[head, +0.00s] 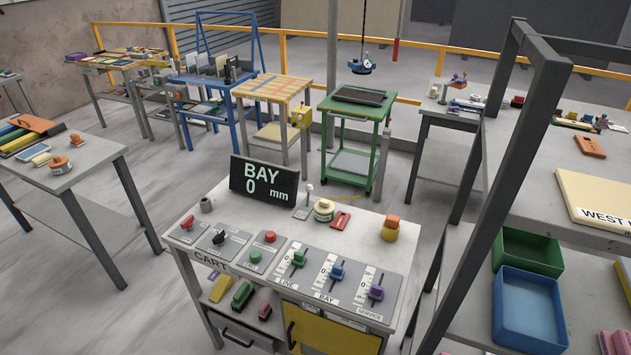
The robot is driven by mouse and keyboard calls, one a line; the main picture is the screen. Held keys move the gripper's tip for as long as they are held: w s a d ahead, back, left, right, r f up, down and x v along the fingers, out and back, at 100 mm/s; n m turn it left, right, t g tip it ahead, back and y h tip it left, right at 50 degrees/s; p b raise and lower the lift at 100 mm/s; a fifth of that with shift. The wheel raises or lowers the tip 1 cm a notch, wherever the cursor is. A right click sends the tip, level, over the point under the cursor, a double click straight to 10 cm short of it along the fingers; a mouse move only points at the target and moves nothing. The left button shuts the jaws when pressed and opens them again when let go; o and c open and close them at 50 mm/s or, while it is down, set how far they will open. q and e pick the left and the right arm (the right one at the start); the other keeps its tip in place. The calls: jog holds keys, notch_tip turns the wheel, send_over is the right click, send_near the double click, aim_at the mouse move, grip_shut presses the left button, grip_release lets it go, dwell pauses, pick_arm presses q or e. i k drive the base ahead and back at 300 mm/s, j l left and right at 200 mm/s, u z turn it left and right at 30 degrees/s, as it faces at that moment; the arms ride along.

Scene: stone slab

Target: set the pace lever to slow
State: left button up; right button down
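A control console (225,200) stands in the lower middle of the head view. No label reading pace is legible, so I cannot tell which control is the pace lever. A small upright lever with a pale knob (309,188) stands on a plate at the console's back. A red-handled control (188,221) and a black-handled control (219,238) sit on plates at the front left. Three sliders have a green knob (299,259), a blue knob (337,272) and a purple knob (376,293). Neither of my grippers is in view.
A display (264,181) reads "BAY 0 mm". A red button (269,237) and a green button (254,257) sit left of the sliders. A tape roll (324,210) and a yellow-orange object (390,228) are at the back right. Bins (528,308) stand at right.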

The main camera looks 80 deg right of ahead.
aim_at(309, 188)
jog(key=i+z, duration=0.2)
jog(key=z, duration=0.25)
jog(key=i+j+z, duration=0.15)
jog(key=z, duration=0.3)
jog(key=i+z, duration=0.25)
jog(key=z, duration=0.2)
jog(key=i+j+z, duration=0.15)
jog(key=z, duration=0.3)
jog(key=i+j+z, duration=0.2)
jog(key=z, duration=0.25)
jog(key=i, duration=0.05)
